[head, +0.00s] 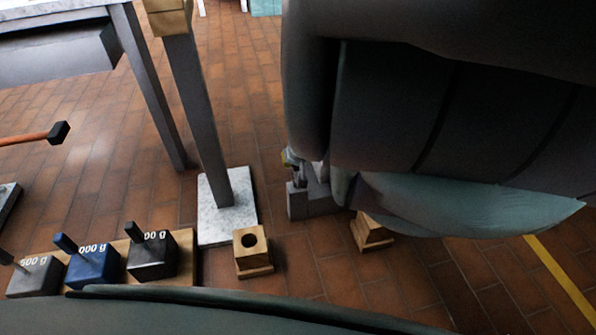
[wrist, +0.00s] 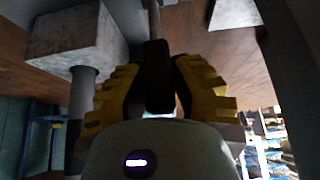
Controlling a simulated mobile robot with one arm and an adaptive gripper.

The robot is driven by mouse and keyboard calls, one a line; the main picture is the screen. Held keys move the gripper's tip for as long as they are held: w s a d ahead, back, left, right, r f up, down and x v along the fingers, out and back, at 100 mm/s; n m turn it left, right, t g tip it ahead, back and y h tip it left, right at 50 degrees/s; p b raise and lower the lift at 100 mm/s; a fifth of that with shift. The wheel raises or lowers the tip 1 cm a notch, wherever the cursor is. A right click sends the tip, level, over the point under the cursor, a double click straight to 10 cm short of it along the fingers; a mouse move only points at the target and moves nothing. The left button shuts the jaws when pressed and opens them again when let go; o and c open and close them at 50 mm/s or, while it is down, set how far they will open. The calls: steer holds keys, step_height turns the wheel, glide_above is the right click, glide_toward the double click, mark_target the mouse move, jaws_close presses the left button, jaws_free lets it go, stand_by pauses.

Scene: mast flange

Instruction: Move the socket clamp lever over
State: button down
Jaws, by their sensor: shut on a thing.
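My gripper (wrist: 156,82) has yellow ridged fingers, shut on either side of a dark lever handle (wrist: 157,62) in the wrist view. A thin metal rod (wrist: 154,18) runs from the handle to the top of the picture. In the head view my arm hides most of the gripper and the lever. A grey block (head: 311,202), apparently the socket, stands on the floor just below them. Its upper part and the clamp are mostly hidden.
A grey post (head: 207,120) rises from a marble base (head: 214,232) to the left. Wooden blocks (head: 252,252) (head: 371,232) stand nearby. Labelled weights (head: 152,259) sit on a wooden board at lower left. A table leg (head: 150,85) stands behind. Tiled floor is open between.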

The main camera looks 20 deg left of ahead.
stand_by(0.5)
steer(key=c, duration=0.8)
jaws_free()
steer(key=shift+w+a, duration=0.1)
steer(key=shift+r, duration=0.1)
